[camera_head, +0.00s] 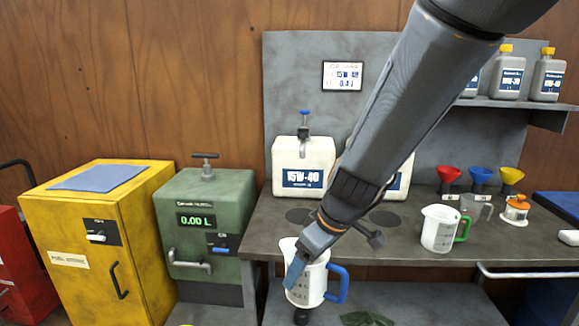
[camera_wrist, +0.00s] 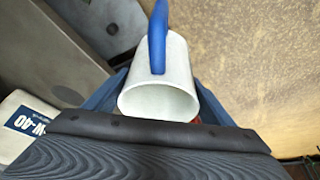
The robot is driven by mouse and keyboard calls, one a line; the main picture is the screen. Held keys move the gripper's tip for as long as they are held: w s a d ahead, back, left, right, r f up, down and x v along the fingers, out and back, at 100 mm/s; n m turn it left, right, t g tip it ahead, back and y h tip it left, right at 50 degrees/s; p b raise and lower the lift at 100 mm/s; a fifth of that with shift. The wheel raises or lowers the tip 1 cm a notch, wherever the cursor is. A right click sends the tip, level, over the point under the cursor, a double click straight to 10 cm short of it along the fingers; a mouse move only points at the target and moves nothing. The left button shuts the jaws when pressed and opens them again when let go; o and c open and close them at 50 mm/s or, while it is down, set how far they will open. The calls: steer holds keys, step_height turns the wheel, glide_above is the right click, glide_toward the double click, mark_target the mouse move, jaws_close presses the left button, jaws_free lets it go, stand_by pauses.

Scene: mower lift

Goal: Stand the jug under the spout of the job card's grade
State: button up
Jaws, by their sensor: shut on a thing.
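The white jug with a blue handle (camera_head: 308,284) is held by my gripper (camera_head: 299,264) in front of the bench's front edge. It looks roughly upright. In the wrist view the jug (camera_wrist: 165,85) sits between the fingers, its open mouth toward the camera, and it looks empty. The job card (camera_head: 343,76) on the back panel reads 15W-40 and 0.4 L. A white oil container (camera_head: 303,168) labelled 15W-40, with a blue-topped tap, stands at the bench's back left. A second white container (camera_head: 397,183) is mostly hidden behind my arm. Dark round spots (camera_head: 299,216) lie before them.
Red, blue and yellow funnels (camera_head: 480,175) stand behind. A green dispenser (camera_head: 205,225) reading 0.00 L and a yellow cabinet (camera_head: 85,255) are at left.

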steer(key=w+d+f+m+h, duration=0.1)
steer(key=w+d+f+m, duration=0.15)
steer(key=d, duration=0.55)
steer(key=w+d+f+m+t+h, duration=0.1)
steer(key=d+f+m, duration=0.3)
steer(key=d, duration=0.3)
steer(key=w+d+f+m+h, duration=0.1)
steer(key=w+d+f+m, duration=0.15)
steer(key=d, duration=0.55)
steer(key=s+a+f, duration=0.1)
steer(key=a, duration=0.6)
step_height(320, 180, down, 12)
steer(key=s, duration=0.2)
steer(key=shift+s+a+r+m, duration=0.15)
steer(key=shift+s+a+m, duration=0.05)
steer(key=shift+s+m, duration=0.2)
